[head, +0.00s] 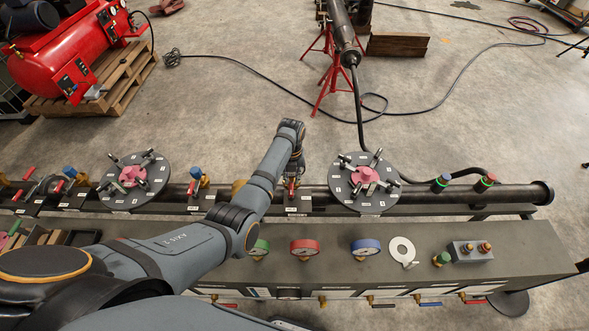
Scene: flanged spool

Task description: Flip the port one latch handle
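Two round dark flange discs stand on the long black pipe (450,195): a left disc (112,184) and a right disc (341,188). Each has a pink hub and several metal latch handles around it. Small white labels sit near the rims, too small to read, so I cannot tell which latch is port one. My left gripper (292,178) is over the pipe between the discs, left of the right disc and apart from its latches. It is close above a small red valve handle (291,190); contact and finger opening are unclear. My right gripper is out of view.
A dark bench (510,250) in front carries a green gauge (259,248), a red gauge (304,247), a blue gauge (366,247) and a pale ring (402,250). Behind the pipe stand a red stand (322,80) and a trailing cable (270,83). Open floor lies between.

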